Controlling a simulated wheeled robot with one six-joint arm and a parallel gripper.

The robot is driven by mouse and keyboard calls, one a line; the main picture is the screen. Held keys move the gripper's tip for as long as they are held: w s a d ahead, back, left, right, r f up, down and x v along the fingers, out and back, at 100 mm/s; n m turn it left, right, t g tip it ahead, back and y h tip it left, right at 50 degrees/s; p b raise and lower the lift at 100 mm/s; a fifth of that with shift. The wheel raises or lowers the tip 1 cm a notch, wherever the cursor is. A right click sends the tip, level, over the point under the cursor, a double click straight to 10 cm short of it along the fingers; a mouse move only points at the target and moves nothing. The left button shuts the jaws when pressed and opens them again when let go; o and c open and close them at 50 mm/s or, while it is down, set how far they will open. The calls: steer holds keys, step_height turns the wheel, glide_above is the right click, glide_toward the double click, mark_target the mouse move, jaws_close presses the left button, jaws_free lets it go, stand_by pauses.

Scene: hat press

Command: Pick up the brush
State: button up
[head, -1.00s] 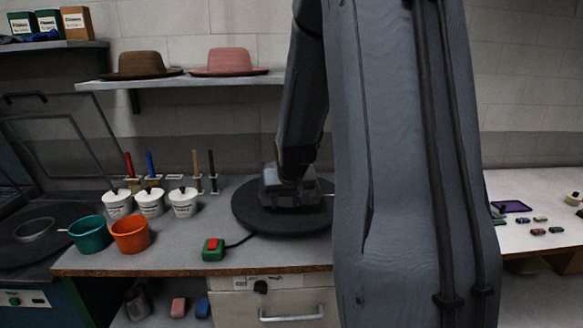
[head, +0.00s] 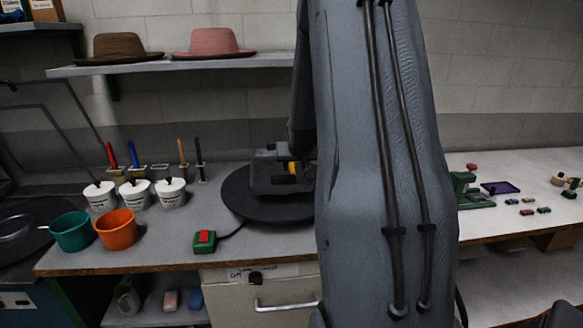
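Several upright handles that look like brushes stand in small holders at the back of the bench. They are a red handle (head: 111,155), a blue handle (head: 133,154), a tan handle (head: 182,152) and a black handle (head: 199,156). Their lower ends are partly hidden, and I cannot tell which one the task means. My gripper (head: 275,173) is right of the handles, apart from them, and appears in front of or over the dark round turntable (head: 238,200). A small yellow part shows beside it. My arm hides some of it, and its fingers are not clear.
White lidded jars (head: 136,195) stand before the handles. A teal pot (head: 71,232), an orange pot (head: 116,229) and a green box with a red button (head: 205,241) are nearer. A shelf (head: 190,65) with a brown hat (head: 118,47) and a pink hat (head: 213,42) hangs above.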

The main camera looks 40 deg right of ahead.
mark_target(294, 171)
steer(key=shift+p+x, duration=1.1)
steer(key=shift+x, duration=1.4)
steer(key=shift+s, duration=0.1)
steer(key=shift+c, duration=0.4)
jaws_close()
